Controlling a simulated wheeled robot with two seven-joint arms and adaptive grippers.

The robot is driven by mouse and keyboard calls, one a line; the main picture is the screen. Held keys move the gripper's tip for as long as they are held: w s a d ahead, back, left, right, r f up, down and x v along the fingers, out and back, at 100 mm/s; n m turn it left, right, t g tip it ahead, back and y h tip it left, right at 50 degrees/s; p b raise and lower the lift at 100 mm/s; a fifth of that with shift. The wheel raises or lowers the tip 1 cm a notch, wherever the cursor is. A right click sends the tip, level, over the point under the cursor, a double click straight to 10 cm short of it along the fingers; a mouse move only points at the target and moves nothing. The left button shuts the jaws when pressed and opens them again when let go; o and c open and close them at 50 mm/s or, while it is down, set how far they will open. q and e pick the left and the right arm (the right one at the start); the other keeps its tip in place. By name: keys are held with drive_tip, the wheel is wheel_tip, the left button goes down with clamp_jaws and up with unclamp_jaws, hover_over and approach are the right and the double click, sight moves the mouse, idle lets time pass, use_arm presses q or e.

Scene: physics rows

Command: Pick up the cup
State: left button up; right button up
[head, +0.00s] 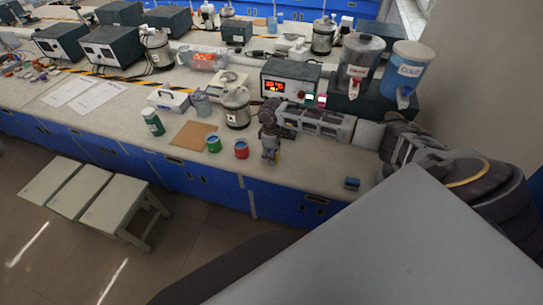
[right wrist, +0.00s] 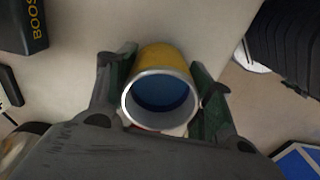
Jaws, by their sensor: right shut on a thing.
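A yellow cup (right wrist: 165,57) with a pale rim and blue inside sits between the two fingers of my right gripper (right wrist: 160,88) in the right wrist view. The fingers press on it from both sides. In the head view my right gripper (head: 270,153) points down at the bench's front part and mostly hides that cup. A red cup (head: 241,149) and a green cup (head: 213,143), both blue inside, stand on the bench to the left of it. I cannot tell whether the yellow cup touches the bench. My left gripper is not in view.
A metal pot (head: 236,108) and a power unit (head: 291,80) stand behind. A small blue block (head: 352,183) is near the front edge at right. Stools (head: 110,205) stand in front.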

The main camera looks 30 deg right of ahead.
drive_tip(key=shift+r, duration=0.15)
wheel_tip(320, 180, up, 10)
drive_tip(key=shift+b, duration=0.3)
idle(0.5)
idle(0.5)
